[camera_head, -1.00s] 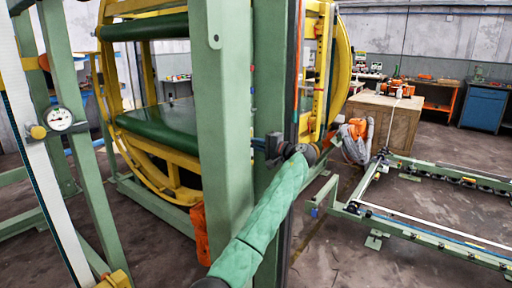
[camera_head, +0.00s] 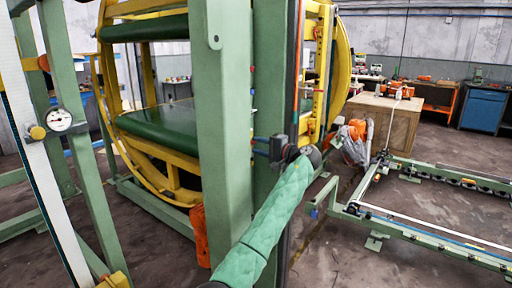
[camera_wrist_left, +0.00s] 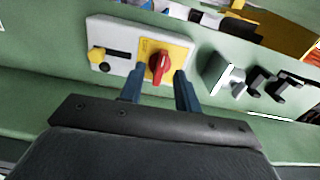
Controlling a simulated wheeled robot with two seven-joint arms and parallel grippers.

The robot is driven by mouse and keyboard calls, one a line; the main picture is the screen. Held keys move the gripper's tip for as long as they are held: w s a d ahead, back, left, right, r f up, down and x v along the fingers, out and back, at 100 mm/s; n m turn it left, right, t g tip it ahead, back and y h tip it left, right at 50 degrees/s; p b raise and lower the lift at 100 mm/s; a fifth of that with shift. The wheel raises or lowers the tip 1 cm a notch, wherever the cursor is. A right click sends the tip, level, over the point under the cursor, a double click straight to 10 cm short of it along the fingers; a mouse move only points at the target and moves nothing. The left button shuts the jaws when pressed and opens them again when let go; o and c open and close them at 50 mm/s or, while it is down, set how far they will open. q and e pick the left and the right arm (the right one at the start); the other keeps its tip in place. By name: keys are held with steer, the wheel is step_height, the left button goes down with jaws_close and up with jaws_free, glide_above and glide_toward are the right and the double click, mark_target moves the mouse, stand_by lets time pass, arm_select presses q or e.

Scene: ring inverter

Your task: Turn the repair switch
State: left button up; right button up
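A red rotary switch knob (camera_wrist_left: 159,65) sits on a yellow plate of a light grey panel (camera_wrist_left: 108,30) in the left wrist view. A yellow knob (camera_wrist_left: 97,56) is at the panel's left. My left gripper (camera_wrist_left: 160,88) is open, with its two blue-grey fingers apart. The fingertips are near the red knob, one to its lower left and one to its lower right. I cannot tell if they touch it. In the head view my left gripper (camera_head: 260,147) reaches behind a green post, and the switch panel is hidden there. My right gripper is not in view.
The green post (camera_head: 222,120) stands close to my left gripper. Black clamp-like parts (camera_wrist_left: 270,82) stick out right of the panel. A yellow ring frame (camera_head: 112,60) stands behind.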

arm_select(q)
steer(key=v, duration=0.6)
steer(key=shift+b, duration=0.35)
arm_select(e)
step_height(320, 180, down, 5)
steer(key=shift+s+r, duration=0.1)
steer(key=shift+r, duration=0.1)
